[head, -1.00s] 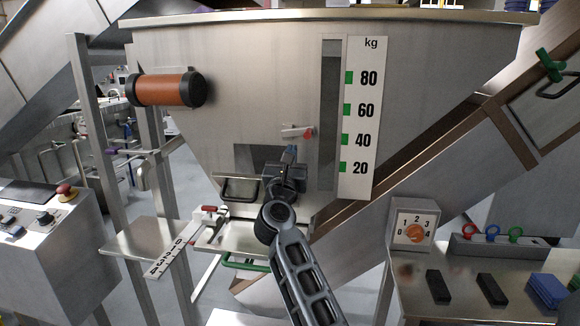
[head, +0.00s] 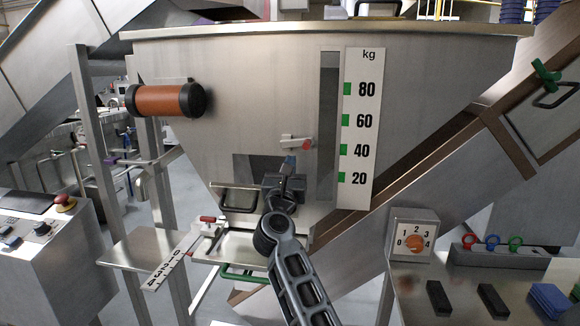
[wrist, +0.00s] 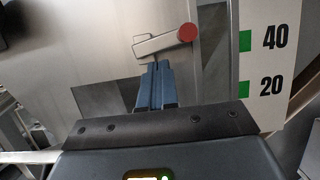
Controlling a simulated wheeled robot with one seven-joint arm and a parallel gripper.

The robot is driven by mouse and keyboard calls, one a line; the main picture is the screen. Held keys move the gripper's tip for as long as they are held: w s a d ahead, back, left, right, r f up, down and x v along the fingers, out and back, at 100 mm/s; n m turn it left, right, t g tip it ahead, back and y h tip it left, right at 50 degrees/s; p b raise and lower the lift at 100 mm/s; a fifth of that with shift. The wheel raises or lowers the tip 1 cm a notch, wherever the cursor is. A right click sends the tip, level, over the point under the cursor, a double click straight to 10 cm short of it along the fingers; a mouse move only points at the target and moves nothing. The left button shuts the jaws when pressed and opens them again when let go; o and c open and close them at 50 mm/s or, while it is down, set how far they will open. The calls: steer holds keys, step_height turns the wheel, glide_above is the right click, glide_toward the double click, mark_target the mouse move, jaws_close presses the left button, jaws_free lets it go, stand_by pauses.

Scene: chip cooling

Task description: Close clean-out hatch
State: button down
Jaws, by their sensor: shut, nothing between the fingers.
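The hopper's front has a dark grey rectangular opening (head: 256,170) low down, partly hidden behind my arm. A flap with a black handle (head: 238,198) sits at its lower edge and looks swung down and outward. A metal latch lever with a red knob (head: 298,143) is above and to the right of the opening. The wrist view shows this latch lever (wrist: 160,42) nearly level, and the opening (wrist: 108,98) at lower left. My gripper (head: 289,160) is shut and empty. Its blue-grey fingertips (wrist: 156,66) are just below the lever; I cannot tell whether they touch it.
A kg scale plate (head: 358,130) is right of the latch. An orange-brown cylinder (head: 166,100) sticks out at upper left. A red-handled slide with a numbered strip (head: 172,267) is below. A dial box (head: 413,242) stands on the right-hand table.

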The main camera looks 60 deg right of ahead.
stand_by(0.3)
steer(key=b+v, duration=0.2)
steer(key=v, duration=0.6)
steer(key=s+a+f+n+t+y, duration=0.45)
steer(key=a+n, duration=0.25)
steer(key=n, duration=0.3)
steer(key=s+a+f+n+t+y, duration=0.3)
steer(key=s+a+n+t, duration=0.15)
steer(key=a+n, duration=0.4)
steer(key=s+a+f+n+t+y, duration=0.3)
steer(key=s+a+n+t+y, duration=0.15)
steer(key=n, duration=0.75)
steer(key=s+a+f+n+g+y, duration=0.2)
steer(key=s+a+n+g+y, duration=0.1)
steer(key=s+a+n, duration=0.4)
steer(key=s+a+f+n+g+y, duration=0.3)
steer(key=s+a+n+y, duration=0.2)
steer(key=s+n, duration=0.6)
steer(key=shift+a+n+y, duration=0.4)
steer(key=shift+a+n, duration=0.45)
steer(key=shift+a, duration=0.15)
